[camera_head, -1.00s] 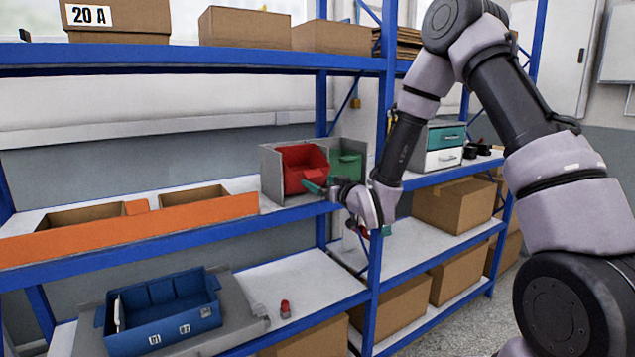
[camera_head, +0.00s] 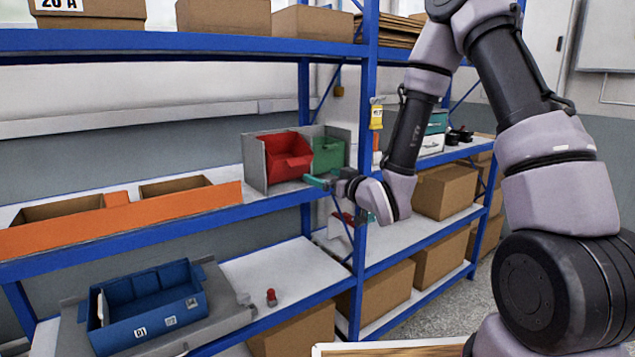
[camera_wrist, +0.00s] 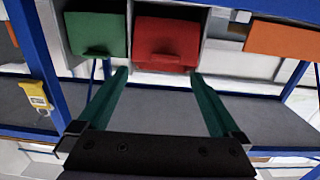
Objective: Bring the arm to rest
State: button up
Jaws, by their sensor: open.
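My gripper (camera_head: 322,182) is held out in front of the blue shelving, at the height of the middle shelf. In the wrist view its two green fingers (camera_wrist: 158,75) are spread wide with nothing between them. They point toward a red bin (camera_wrist: 167,42) and a green bin (camera_wrist: 95,34), with a visible gap to both. In the head view the red bin (camera_head: 287,156) and the green bin (camera_head: 328,154) sit side by side in a grey holder, left of and behind the gripper. My arm is bent, reaching down from the upper right.
A blue shelf post (camera_head: 364,180) stands close to my wrist, with a yellow tag (camera_head: 376,117) on it. An orange-fronted tray (camera_head: 130,220) is on the middle shelf. A blue bin (camera_head: 150,310) and a small red object (camera_head: 271,297) are below. A wooden-looking edge (camera_head: 400,349) shows at bottom.

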jog(key=s+d+r+m+g+h, duration=0.35)
jog(key=d+r+m+h, duration=0.35)
jog(key=d+r, duration=0.7)
jog(key=s+d+r+m+g, duration=0.1)
jog(key=s+d+r+g, duration=0.1)
jog(key=s, duration=0.9)
jog(key=s+d+r+m+g, duration=0.2)
jog(key=s+d, duration=0.3)
jog(key=s, duration=0.6)
jog(key=shift+m+h, duration=0.3)
jog(key=shift+r, duration=0.1)
